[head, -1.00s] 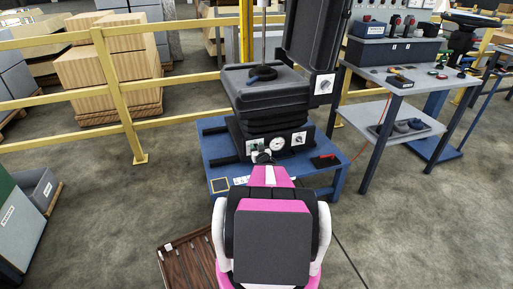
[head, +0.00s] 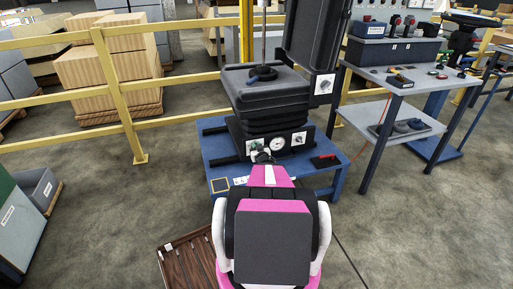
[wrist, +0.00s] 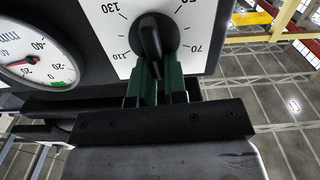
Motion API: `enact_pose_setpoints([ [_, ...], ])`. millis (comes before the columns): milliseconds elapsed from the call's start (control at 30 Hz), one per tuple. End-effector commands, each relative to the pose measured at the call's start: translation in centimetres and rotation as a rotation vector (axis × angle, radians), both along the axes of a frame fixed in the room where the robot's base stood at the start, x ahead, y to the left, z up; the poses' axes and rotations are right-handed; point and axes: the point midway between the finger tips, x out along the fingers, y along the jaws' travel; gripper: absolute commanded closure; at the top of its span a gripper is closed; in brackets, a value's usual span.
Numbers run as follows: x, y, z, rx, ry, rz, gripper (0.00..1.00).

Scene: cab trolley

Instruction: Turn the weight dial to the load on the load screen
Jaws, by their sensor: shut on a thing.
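The weight dial (wrist: 150,36) is a black knob on a white plate with printed numbers; 130, 110 and 70 are readable in the wrist view. My gripper (wrist: 156,80) has green-faced fingers, one on each side of the knob's lower part, and is shut on it. The number the knob points to is hard to tell. In the head view, my gripper (head: 263,158) is at the left plate on the black seat base (head: 285,138), with the dial mostly hidden behind it. I cannot make out the load screen in either view.
A round gauge (wrist: 38,58) sits beside the dial plate. Another knob (head: 298,138) is right of the gauge on the base, and one more (head: 324,85) is on the backrest. The seat stands on a blue platform (head: 215,150). A workbench (head: 395,80) is at right.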

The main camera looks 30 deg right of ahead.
Motion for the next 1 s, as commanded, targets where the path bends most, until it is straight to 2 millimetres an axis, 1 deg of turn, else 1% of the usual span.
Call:
enact_pose_setpoints([
  [267,0.1,0.5,-0.1,-0.191,0.046,0.0,1.0],
  [1000,0.4,2.0,-1.2,-0.873,0.212,0.001,1.0],
])
